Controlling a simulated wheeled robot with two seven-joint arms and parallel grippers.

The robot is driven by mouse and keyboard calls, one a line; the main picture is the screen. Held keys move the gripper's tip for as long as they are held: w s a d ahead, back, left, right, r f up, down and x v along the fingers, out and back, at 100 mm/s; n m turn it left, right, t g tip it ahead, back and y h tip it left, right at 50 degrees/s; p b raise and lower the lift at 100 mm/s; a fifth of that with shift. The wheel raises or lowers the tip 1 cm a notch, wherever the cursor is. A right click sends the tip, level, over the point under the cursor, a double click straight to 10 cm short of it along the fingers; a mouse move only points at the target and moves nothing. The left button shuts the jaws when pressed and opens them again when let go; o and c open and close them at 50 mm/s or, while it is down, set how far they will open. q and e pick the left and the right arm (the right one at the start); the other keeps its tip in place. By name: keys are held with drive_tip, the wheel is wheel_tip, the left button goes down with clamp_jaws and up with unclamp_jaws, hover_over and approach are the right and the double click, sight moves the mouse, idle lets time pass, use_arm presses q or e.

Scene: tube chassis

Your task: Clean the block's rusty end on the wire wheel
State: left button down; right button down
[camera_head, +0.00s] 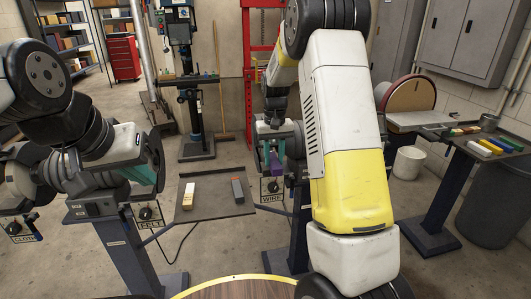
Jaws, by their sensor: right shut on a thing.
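My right gripper (268,153), with teal fingers, is shut on a purple block (275,164), close to the grinder post with the WIRE sign (272,197). The wire wheel itself is not clearly visible; my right arm covers part of that machine. I cannot tell whether the block touches the wheel, and I cannot make out its rusty end. My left gripper (143,174) is beside the machine with the FELT sign (149,224). Its fingers are partly hidden and too small to tell open from shut.
A grey tray (212,207) between the posts bears a pale bar (188,196) and a dark bar (237,190). A CLOTH sign (23,238) hangs at far left. A disc sander (410,94), a white bucket (408,163) and a bench with coloured bars (482,146) stand right.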

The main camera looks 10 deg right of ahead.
sight(280, 170)
drive_tip(key=shift+s+d, duration=0.1)
drive_tip(key=shift+s, duration=3.9)
